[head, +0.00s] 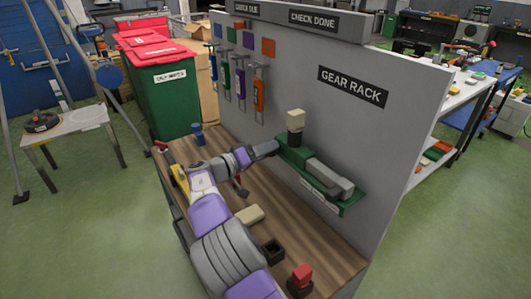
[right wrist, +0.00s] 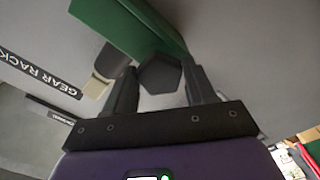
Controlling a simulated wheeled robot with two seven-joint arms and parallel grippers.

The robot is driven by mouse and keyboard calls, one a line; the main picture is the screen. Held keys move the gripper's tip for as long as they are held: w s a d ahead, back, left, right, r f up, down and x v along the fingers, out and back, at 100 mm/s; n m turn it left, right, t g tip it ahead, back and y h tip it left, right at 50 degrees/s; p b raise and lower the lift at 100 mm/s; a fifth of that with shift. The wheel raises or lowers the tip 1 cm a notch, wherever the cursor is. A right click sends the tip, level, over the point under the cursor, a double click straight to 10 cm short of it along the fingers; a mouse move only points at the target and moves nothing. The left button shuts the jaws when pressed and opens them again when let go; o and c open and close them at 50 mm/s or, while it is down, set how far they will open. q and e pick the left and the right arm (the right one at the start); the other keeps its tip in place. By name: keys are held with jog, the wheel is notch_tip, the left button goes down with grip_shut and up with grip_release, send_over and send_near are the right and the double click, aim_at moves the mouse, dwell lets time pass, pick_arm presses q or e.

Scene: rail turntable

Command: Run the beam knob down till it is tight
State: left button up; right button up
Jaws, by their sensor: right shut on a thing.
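My right gripper (head: 273,148) reaches the left end of the green rack (head: 350,206) on the grey wall panel. In the right wrist view the same gripper (right wrist: 161,82) is shut on a dark, many-sided knob (right wrist: 160,74), with one finger on each side. The green rack (right wrist: 125,22) runs just behind the knob there. In the head view the knob is hidden by the gripper, so its height on its thread cannot be told. A grey beam-like part (head: 328,178) lies on the rack. My left gripper is not in view.
A dark cylinder with a cream top (head: 296,117) stands on the rack close to my gripper. Colored tools (head: 240,82) hang on the panel. A cream block (head: 249,215), a dark open box (head: 272,250) and a red-topped piece (head: 301,277) are on the wooden bench (head: 305,232).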

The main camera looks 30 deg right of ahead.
dwell(0.4)
jog(key=o, duration=0.9)
jog(key=shift+o, duration=0.2)
jog(key=shift+a, duration=0.1)
jog(key=a+p, duration=0.2)
jog(key=a, duration=0.5)
jog(key=shift+s+a, duration=0.2)
jog(key=shift+s, duration=0.1)
